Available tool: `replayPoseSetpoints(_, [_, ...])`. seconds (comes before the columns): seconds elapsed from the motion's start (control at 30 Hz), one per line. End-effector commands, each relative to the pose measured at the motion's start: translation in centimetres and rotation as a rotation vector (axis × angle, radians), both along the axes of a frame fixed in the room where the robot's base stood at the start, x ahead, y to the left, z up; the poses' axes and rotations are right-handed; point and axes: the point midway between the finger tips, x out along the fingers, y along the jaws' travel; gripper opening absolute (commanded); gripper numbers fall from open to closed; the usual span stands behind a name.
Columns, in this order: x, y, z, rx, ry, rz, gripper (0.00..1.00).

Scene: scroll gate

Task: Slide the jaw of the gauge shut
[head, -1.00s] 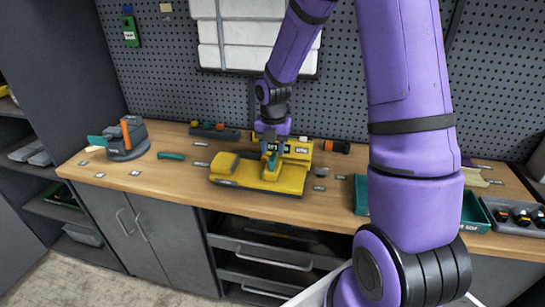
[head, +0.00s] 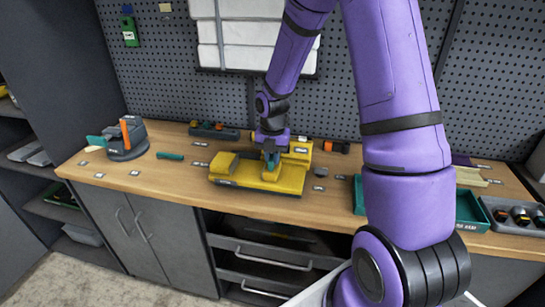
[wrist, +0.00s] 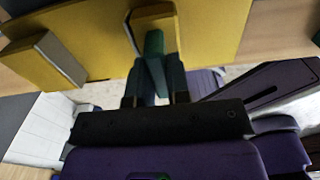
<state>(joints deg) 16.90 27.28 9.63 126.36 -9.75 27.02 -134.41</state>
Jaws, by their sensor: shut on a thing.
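The yellow gauge (head: 240,172) lies on the wooden bench top, left of the picture's middle in the head view. Its yellow body also fills the top of the wrist view (wrist: 210,28). A small yellow block with a grey face (wrist: 62,58) stands on it at the left there; a second yellow block (wrist: 155,22) stands near the middle. A teal handle (wrist: 154,48) is beside the second block. My gripper (head: 270,162) reaches down onto the gauge, and its dark fingers (wrist: 155,72) are shut on the teal handle. My wrist hides part of the gauge in the head view.
An orange-and-grey device (head: 126,138) and a small teal tool (head: 170,156) lie to the left on the bench (head: 120,178). A dark tray (head: 214,132) is behind the gauge. Teal bins (head: 470,212) and a grey tray (head: 512,216) stand at the right. A pegboard rises behind.

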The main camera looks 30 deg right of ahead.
Motion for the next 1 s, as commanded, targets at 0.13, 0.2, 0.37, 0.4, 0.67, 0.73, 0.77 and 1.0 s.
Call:
replayPoseSetpoints(0.13, [1.3,1.3,0.0,0.001,-0.001,0.005,0.0])
replayPoseSetpoints(0.2, [2.6,2.6,0.0,0.002,-0.001,0.006,0.0])
replayPoseSetpoints(0.37, [5.5,5.4,0.0,0.001,-0.001,0.005,0.0])
replayPoseSetpoints(0.4, [6.0,6.0,0.0,0.001,-0.001,0.005,0.0])
replayPoseSetpoints(0.67, [7.5,7.4,0.1,0.001,-0.004,0.0,0.0])
replayPoseSetpoints(0.73, [7.6,7.4,0.1,0.001,-0.004,0.0,0.0])
replayPoseSetpoints(0.77, [7.6,7.5,0.1,0.001,-0.006,0.0,0.0])
replayPoseSetpoints(1.0, [7.6,7.5,0.1,0.001,-0.006,0.001,0.43])
